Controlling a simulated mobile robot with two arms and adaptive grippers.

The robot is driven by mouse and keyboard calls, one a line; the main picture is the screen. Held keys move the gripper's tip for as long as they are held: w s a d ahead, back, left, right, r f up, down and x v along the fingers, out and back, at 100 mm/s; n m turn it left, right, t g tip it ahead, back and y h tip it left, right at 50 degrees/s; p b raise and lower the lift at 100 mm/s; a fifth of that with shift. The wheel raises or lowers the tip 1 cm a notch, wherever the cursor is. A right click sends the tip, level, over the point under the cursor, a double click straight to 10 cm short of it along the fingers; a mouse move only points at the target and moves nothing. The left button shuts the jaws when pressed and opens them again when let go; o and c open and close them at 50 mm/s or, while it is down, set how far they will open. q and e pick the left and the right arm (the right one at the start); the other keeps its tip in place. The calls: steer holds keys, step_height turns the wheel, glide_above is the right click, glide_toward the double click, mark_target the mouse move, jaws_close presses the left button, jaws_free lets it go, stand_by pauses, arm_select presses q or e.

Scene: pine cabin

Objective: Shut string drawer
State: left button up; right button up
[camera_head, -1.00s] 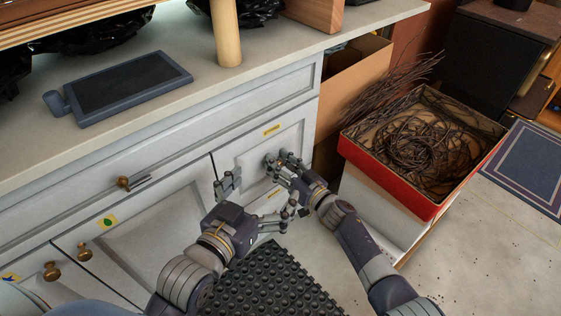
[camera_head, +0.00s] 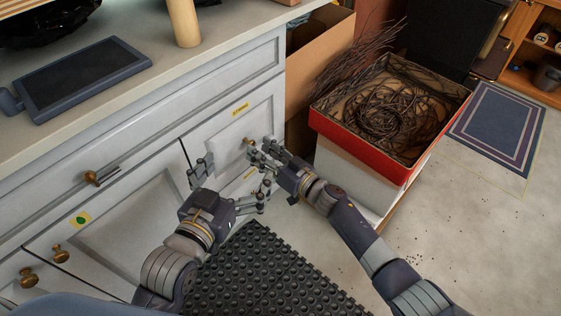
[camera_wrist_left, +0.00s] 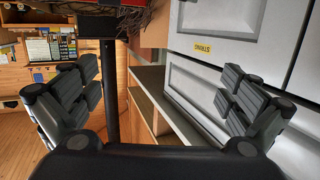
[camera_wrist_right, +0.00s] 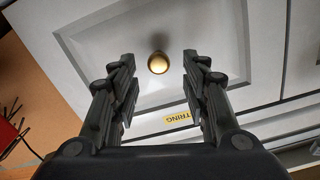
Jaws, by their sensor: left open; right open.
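The string drawer (camera_head: 222,132) has a grey-white panelled front at the right end of the cabinet. Its yellow label (camera_wrist_right: 179,119) shows partly in the right wrist view, near the round brass knob (camera_wrist_right: 158,63). My right gripper (camera_head: 262,157) is at this front by the knob. In the right wrist view its open, empty fingers (camera_wrist_right: 158,85) stand on either side of the knob, apart from it. My left gripper (camera_head: 230,188) is open and empty, lower and left of the right one. I cannot tell how far the drawer stands out.
A red-rimmed box of twigs (camera_head: 400,168) stands right of the cabinet, beside a cardboard box (camera_head: 322,50). A black studded mat (camera_head: 265,275) lies below my grippers. Other brass knobs (camera_head: 92,178) stick out at the left.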

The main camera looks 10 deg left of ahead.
steer(key=v, duration=0.7)
steer(key=shift+s+d, duration=0.2)
steer(key=shift+s, duration=0.1)
steer(key=shift+r, duration=0.15)
